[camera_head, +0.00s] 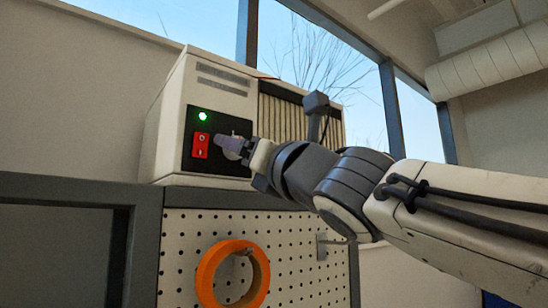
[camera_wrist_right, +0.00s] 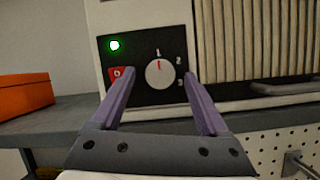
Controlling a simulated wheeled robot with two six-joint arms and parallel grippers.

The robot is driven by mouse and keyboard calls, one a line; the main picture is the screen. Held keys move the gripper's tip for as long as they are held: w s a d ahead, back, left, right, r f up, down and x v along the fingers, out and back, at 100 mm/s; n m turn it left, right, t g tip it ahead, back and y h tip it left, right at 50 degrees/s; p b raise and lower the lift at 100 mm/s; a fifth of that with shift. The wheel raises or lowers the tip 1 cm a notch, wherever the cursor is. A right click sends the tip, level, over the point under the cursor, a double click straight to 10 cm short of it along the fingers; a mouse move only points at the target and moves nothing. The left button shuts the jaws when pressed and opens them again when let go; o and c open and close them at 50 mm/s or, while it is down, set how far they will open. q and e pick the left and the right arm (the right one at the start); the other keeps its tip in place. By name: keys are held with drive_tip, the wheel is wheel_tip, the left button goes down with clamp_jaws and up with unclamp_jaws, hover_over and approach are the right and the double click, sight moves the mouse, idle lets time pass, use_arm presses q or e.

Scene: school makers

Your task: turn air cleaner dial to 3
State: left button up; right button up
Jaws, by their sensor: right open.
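The air cleaner (camera_head: 165,135) is a pale box on a grey ledge, with a black control panel (camera_head: 207,168). Its round white dial (camera_wrist_right: 160,74) shows in the right wrist view, with the red mark pointing up toward 1. The numbers 2 and 3 are to its right. In the head view the dial (camera_head: 233,155) is partly hidden by my gripper. My right gripper (camera_wrist_right: 160,79) is open in front of the panel, its purple fingers on either side of the dial. I cannot tell whether they touch it. My left gripper is not in view.
A green light (camera_wrist_right: 114,45) glows above a red switch (camera_head: 201,145) left of the dial. A ribbed grille (camera_wrist_right: 255,40) is to the right. An orange ring (camera_head: 206,275) hangs on the pegboard below. An orange box (camera_wrist_right: 25,97) sits left in the wrist view.

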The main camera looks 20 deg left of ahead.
drive_tip(key=shift+w+a, duration=0.1)
clamp_jaws()
